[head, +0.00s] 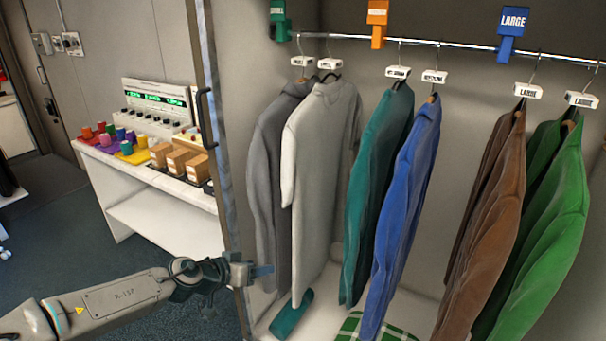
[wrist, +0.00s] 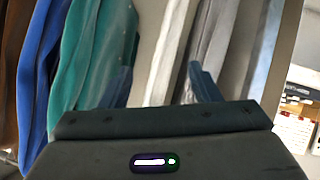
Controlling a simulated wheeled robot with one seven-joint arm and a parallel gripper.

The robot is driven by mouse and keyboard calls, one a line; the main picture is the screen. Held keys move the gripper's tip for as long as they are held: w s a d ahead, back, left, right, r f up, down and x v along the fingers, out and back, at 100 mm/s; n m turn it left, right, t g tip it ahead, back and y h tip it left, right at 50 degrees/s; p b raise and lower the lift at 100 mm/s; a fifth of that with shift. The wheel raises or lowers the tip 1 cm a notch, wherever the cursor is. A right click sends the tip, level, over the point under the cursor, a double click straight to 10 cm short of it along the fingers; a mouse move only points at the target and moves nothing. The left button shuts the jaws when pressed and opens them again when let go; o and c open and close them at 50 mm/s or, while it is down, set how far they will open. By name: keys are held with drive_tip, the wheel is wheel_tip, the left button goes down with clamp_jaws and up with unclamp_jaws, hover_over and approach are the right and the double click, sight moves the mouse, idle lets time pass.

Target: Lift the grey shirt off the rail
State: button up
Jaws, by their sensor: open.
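A grey garment (head: 268,170) hangs at the far left end of the metal rail. A paler grey, short-sleeved shirt (head: 315,180) hangs just right of it and partly covers it. Both hang from hangers with white tags; I cannot read these tags. My gripper (head: 258,271) is low at the closet's left edge, near the lower part of the grey garment. In the wrist view my gripper (wrist: 163,85) has its two fingers apart. The pale shirt (wrist: 165,50) and the grey garment (wrist: 209,45) show beyond them. I see no cloth held.
A teal garment (head: 378,190), a blue one (head: 405,200), a brown one (head: 488,225) and a green one (head: 545,230) hang farther right. A teal roll (head: 291,315) and green checked cloth (head: 372,328) lie on the closet floor. The closet's left post (head: 216,120) stands beside my arm.

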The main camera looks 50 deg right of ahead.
drive_tip(key=w+r+t+h, duration=0.2)
drive_tip(key=w+r+h, duration=0.1)
drive_tip(key=r, duration=0.4)
drive_tip(key=t+h, duration=0.2)
drive_tip(key=h, duration=0.1)
approach(254, 183)
drive_tip(key=d, duration=0.1)
drive_tip(key=d+p, duration=0.1)
drive_tip(key=d, duration=0.1)
drive_tip(key=w+d+f, duration=0.1)
drive_tip(key=d, duration=0.1)
drive_tip(key=shift+p, duration=0.4)
drive_tip(key=d+p, duration=0.1)
drive_tip(key=d, duration=0.1)
drive_tip(key=d+r+p, duration=0.1)
drive_tip(key=d, duration=0.1)
drive_tip(key=shift+w+d, duration=0.1)
drive_tip(key=shift+w, duration=0.05)
drive_tip(key=shift+w+d+f, duration=0.1)
drive_tip(key=shift+w+d, duration=0.05)
drive_tip(key=shift+d, duration=0.45)
clamp_jaws()
